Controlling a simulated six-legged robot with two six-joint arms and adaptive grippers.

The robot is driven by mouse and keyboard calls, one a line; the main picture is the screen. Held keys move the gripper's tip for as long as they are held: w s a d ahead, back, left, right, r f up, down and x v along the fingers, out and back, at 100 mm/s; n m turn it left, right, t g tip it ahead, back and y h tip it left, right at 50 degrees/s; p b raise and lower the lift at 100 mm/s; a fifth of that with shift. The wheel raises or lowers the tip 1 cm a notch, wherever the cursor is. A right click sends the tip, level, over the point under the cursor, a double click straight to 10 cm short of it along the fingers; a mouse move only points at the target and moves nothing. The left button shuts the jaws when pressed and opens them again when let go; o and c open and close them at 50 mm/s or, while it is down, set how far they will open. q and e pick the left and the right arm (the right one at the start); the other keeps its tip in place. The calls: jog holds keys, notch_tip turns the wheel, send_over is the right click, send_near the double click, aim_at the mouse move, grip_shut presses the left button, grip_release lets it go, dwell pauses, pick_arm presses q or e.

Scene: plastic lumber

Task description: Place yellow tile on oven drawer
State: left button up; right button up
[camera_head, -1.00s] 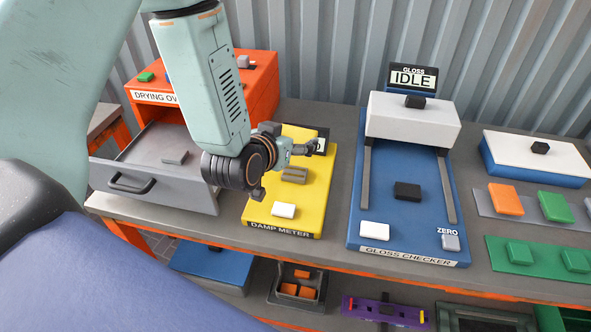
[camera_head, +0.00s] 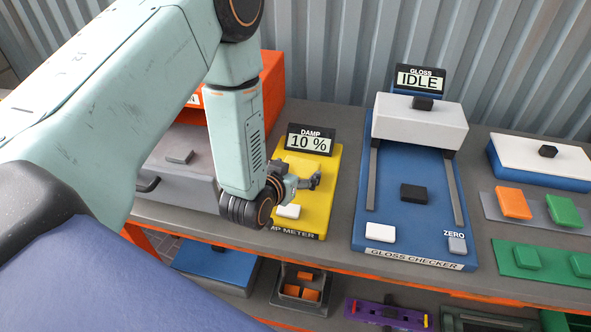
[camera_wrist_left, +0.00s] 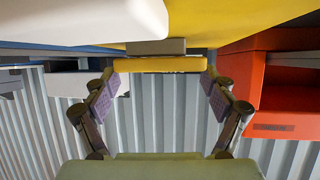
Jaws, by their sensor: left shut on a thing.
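The yellow tile (camera_wrist_left: 160,64) spans the two fingertips of my left gripper (camera_head: 314,181) in the left wrist view, and the gripper is shut on it. My left arm hides part of the drawer and oven. My right gripper is not in view.
The damp display (camera_head: 311,143) reads 10 %. The orange drying oven (camera_head: 271,85) is behind the drawer. The blue gloss checker (camera_head: 400,215) is to the right, its display (camera_head: 420,79) reading IDLE. Orange (camera_head: 513,202) and green tiles (camera_head: 564,210) lie farther right.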

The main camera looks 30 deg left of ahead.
pick_arm(q)
jog(key=shift+d, duration=0.15)
jog(key=shift+f, duration=0.1)
jog(key=o, duration=1)
